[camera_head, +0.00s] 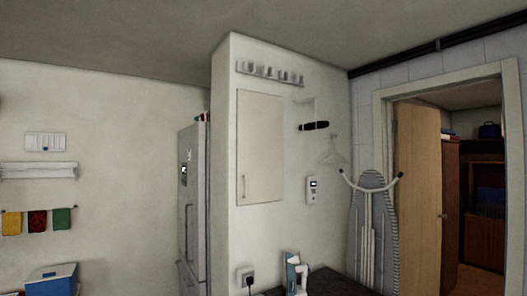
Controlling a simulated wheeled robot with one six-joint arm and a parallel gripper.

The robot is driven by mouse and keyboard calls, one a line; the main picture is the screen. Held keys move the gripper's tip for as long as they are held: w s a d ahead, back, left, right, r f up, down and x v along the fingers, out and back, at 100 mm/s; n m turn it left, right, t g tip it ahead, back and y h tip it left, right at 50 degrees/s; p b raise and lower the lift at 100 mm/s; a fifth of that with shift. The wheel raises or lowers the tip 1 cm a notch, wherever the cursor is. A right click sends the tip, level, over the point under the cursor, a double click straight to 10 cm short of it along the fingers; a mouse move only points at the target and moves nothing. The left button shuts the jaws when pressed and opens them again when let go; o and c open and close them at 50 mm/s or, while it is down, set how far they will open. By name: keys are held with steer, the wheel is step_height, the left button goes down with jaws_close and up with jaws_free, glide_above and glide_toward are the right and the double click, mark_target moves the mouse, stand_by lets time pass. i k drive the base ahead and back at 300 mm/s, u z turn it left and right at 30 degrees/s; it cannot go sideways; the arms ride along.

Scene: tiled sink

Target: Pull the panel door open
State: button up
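The panel door (262,147) is a cream rectangular panel on the white wall section, left of the picture's middle. It looks shut, flush in its frame. A small vertical handle (243,186) sits near its lower left edge. My gripper is not in view, so its position relative to the panel door cannot be told.
A hook rail (270,73) is above the panel. A black-handled item (314,126), a hanger (333,153) and a wall device (312,190) are to its right. Below are a plugged socket (246,278) and a dark counter (330,284). An ironing board (373,230) leans near an open doorway.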

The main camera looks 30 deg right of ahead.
mark_target(259, 178)
steer(key=u, duration=0.2)
steer(key=i, duration=1.55)
steer(key=z, duration=0.35)
